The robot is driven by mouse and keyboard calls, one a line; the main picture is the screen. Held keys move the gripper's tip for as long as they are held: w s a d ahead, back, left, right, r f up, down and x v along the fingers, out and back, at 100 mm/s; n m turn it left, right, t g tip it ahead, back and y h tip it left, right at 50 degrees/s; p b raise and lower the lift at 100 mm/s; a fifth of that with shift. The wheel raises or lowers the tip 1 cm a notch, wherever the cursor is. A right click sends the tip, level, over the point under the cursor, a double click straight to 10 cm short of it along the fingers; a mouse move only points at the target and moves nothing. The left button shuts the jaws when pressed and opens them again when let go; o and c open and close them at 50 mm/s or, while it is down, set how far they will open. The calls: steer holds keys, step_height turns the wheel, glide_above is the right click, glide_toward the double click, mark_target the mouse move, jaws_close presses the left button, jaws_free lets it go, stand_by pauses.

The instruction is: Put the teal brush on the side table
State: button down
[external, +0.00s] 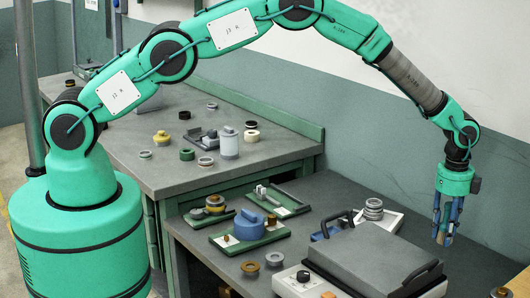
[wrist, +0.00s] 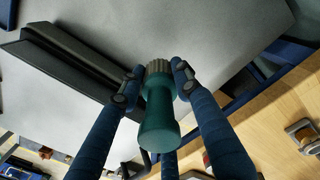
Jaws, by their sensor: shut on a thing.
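The teal brush (wrist: 159,128) has a rounded handle and a short pale bristle end, and sits between the blue fingers of my gripper (wrist: 155,84) in the wrist view. The fingers are shut on it. In the external view my gripper (external: 446,212) points down at the right, apparently above the lower bench, right of the grey-lidded machine. A small tan bit of the brush (external: 441,239) shows below the fingertips; the rest is hidden by the fingers. Which surface is the side table is not clear; a grey-topped bench (external: 125,150) stands at the back left and a lower bench (external: 340,190) in front.
The grey-lidded machine (external: 375,255) with black handles fills the lower bench's front. Green trays (external: 240,243), loose rings (external: 275,259) and a stack of rings (external: 373,208) stand around it. The back bench holds a pale cylinder (external: 229,145) and several small parts.

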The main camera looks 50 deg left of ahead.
steer(key=shift+s+d, duration=0.1)
steer(key=shift+d, duration=0.25)
steer(key=shift+f, duration=3.15)
steer(key=shift+f, duration=1.85)
steer(key=shift+f, duration=0.1)
steer(key=c, duration=1.2)
jaws_free()
